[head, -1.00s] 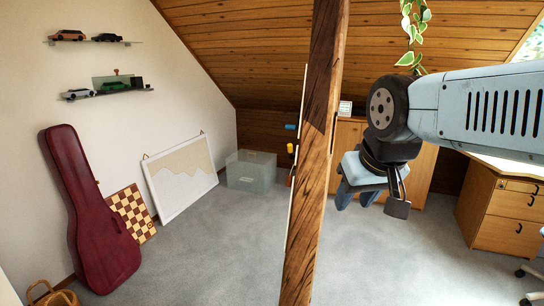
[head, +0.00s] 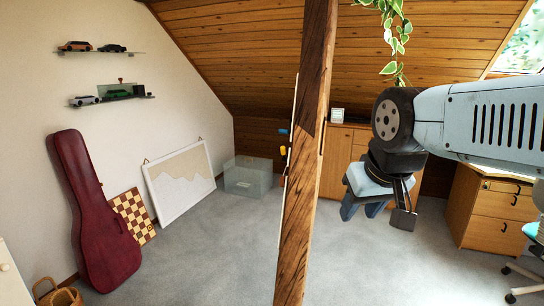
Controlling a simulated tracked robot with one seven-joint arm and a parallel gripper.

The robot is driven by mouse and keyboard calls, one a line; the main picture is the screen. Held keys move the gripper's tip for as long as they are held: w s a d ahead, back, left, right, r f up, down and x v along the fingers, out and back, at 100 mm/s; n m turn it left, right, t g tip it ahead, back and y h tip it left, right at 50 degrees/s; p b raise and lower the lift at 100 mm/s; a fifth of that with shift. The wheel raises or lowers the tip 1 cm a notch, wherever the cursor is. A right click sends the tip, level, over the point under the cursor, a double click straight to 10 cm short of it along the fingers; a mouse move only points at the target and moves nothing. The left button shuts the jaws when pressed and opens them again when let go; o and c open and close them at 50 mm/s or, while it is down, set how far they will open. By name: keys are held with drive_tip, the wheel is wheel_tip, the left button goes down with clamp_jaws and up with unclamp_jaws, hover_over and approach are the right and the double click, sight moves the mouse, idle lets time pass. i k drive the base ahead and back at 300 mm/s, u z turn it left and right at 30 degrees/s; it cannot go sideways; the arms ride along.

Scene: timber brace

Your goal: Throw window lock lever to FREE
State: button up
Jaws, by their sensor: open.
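My gripper (head: 361,208) hangs from my arm right of the timber post, fingers pointing down and apart, with nothing seen between them. A slanted roof window (head: 524,45) shows partly in the top right corner, bright with green outside. No lock lever can be made out on its visible part; the rest is cut off by the picture's edge. My gripper is well below and left of the window in the picture.
A timber post (head: 306,150) rises through the middle, left of my gripper. A trailing plant (head: 392,35) hangs above my arm. A wooden cabinet (head: 342,160) and a drawer unit (head: 492,212) stand behind. Grey carpet (head: 210,250) is clear at left.

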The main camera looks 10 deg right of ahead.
sight(282, 148)
drive_tip(key=u, duration=0.25)
drive_tip(key=i, duration=1.65)
drive_tip(key=u, duration=0.35)
